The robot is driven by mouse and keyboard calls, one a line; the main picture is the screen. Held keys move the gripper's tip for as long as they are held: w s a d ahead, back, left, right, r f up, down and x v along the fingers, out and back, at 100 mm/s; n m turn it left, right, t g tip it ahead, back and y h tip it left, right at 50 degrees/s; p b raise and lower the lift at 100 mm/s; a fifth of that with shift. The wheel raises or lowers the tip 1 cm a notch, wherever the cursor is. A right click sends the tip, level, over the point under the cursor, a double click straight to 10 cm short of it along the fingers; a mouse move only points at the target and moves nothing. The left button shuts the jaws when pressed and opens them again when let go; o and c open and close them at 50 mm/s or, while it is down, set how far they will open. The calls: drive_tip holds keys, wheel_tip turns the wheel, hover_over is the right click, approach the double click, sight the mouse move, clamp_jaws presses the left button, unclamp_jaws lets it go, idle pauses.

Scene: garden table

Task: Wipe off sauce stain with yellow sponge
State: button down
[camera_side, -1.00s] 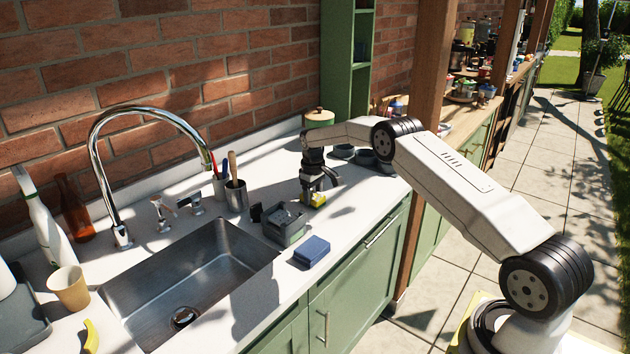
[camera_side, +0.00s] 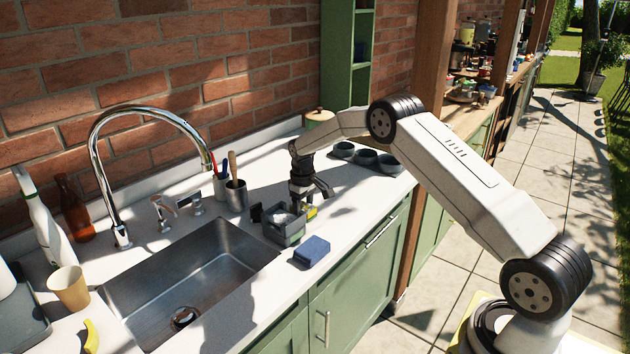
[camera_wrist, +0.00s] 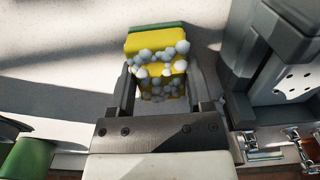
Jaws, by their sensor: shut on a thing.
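My gripper (camera_wrist: 163,100) is shut on the yellow sponge (camera_wrist: 158,42). The sponge has a green layer along one edge and several white foam bubbles on it. In the side view the sponge (camera_side: 311,212) shows as a small yellow patch under my gripper (camera_side: 307,205), low over the white counter. It is close to the right side of the grey caddy (camera_side: 287,238). I cannot tell whether the sponge touches the counter. No sauce stain can be made out in either view.
A blue sponge (camera_side: 311,251) lies on the counter in front of the caddy. The steel sink (camera_side: 190,283) is to the left. A metal utensil cup (camera_side: 236,195) stands behind the caddy. Dark bowls (camera_side: 366,158) stand to the right. The counter between bowls and caddy is clear.

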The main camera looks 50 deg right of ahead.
sight(323, 204)
drive_tip(key=shift+s+f, duration=0.1)
drive_tip(key=shift+s, duration=0.3)
drive_tip(key=shift+d, duration=1.65)
drive_tip(key=d, duration=0.5)
wheel_tip(323, 204, up, 4)
drive_tip(key=shift+w+r, duration=0.15)
drive_tip(key=shift+a+r, duration=0.1)
drive_tip(key=shift+r, duration=1.9)
drive_tip(key=shift+a, duration=0.1)
